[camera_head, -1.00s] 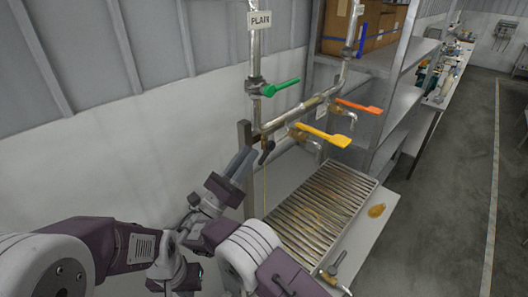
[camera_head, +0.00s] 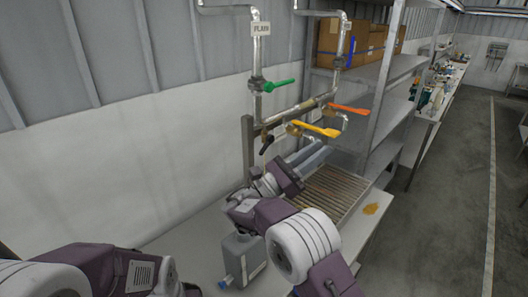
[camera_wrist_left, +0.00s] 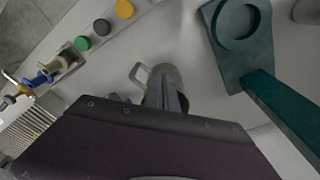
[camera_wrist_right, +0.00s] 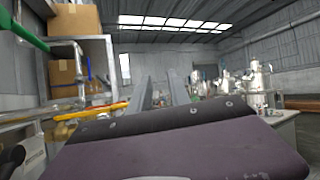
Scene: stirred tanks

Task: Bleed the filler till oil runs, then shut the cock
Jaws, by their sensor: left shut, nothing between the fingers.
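On the pipework, a green lever (camera_head: 283,84) points right below the PLAIN tag (camera_head: 260,28). An orange lever (camera_head: 348,109) and a yellow lever (camera_head: 316,129) sit lower, both pointing right. A black handle (camera_head: 267,143) slants down at the lower left. My right gripper (camera_head: 306,156) is open and empty, below the yellow lever and above the slatted tray (camera_head: 345,190). My left gripper (camera_wrist_left: 166,92) is shut and empty, pointing toward a metal mug (camera_wrist_left: 140,72); contact is unclear.
A grey can (camera_head: 242,258) with a blue cap stands on the bench by my right arm. A teal stand (camera_wrist_left: 240,45) and several coloured caps (camera_wrist_left: 102,27) flank the mug. Shelves (camera_head: 385,85) stand behind.

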